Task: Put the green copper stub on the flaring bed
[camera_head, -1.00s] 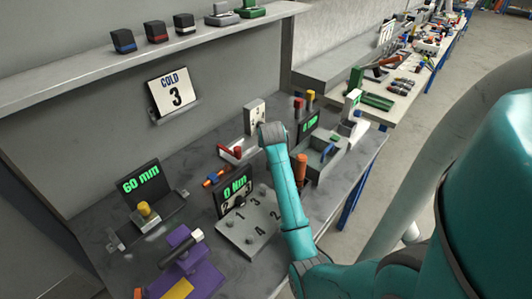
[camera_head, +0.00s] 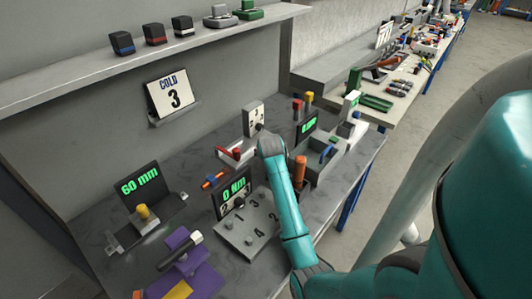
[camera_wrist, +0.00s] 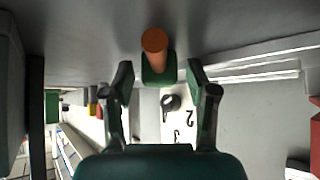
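In the wrist view, an orange copper-coloured tube (camera_wrist: 155,42) rises from a green block (camera_wrist: 158,72); I take this to be the green copper stub. It lies between the fingertips of my gripper (camera_wrist: 160,75). The fingers are spread, with a narrow gap seen on each side of the green part. I cannot tell for sure which fixture is the flaring bed; a purple fixture (camera_head: 183,243) stands at the front left.
A numbered grey plate (camera_head: 236,236) and a "0 Nm" display (camera_head: 237,190) stand left of my arm. A "60 mm" display (camera_head: 139,184) is farther left. An orange cylinder (camera_head: 300,168) and a grey tray (camera_head: 325,165) are close on the right.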

